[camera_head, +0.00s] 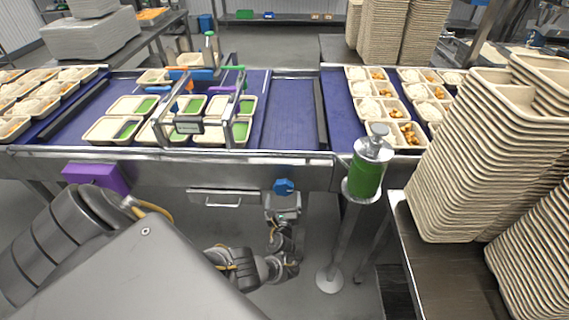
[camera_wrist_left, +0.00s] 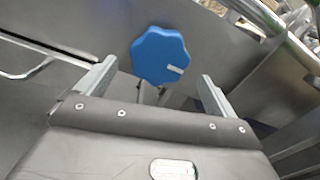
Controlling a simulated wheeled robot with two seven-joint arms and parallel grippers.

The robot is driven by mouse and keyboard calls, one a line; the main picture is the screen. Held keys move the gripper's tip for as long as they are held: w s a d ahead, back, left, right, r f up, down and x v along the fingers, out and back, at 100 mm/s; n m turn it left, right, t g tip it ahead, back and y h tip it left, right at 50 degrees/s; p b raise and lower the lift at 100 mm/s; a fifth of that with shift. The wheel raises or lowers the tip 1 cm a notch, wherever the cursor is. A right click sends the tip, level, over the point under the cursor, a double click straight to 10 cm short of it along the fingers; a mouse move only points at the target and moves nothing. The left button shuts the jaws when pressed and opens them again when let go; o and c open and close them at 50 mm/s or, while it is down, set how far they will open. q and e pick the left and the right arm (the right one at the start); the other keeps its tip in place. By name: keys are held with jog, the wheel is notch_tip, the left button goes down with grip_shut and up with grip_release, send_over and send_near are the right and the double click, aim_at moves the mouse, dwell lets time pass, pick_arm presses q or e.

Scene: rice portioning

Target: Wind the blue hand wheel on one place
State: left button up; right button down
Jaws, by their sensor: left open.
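The blue hand wheel (camera_head: 284,187) is a lobed knob on the front of the conveyor frame, below the belt edge. In the left wrist view the wheel (camera_wrist_left: 160,55) shows face on, with a small white mark at its lower right. My left gripper (camera_head: 283,200) is just below the wheel in the head view. In the left wrist view its two fingers (camera_wrist_left: 153,82) are open and spread to either side of the wheel's lower part, with nothing between them gripped. I cannot tell whether a finger touches the wheel. My right gripper is not in view.
A drawer handle (camera_head: 216,200) is left of the wheel, and a purple box (camera_head: 96,177) is further left. A green-filled dispenser (camera_head: 367,168) stands on a post to the right. Tall tray stacks (camera_head: 481,150) fill the right side. Trays with food lie on the blue belts (camera_head: 290,113).

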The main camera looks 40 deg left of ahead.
pick_arm(q)
jog(key=p+v, duration=0.1)
jog(key=v, duration=0.5)
jog(key=shift+s, duration=0.2)
jog(key=shift+d, duration=0.1)
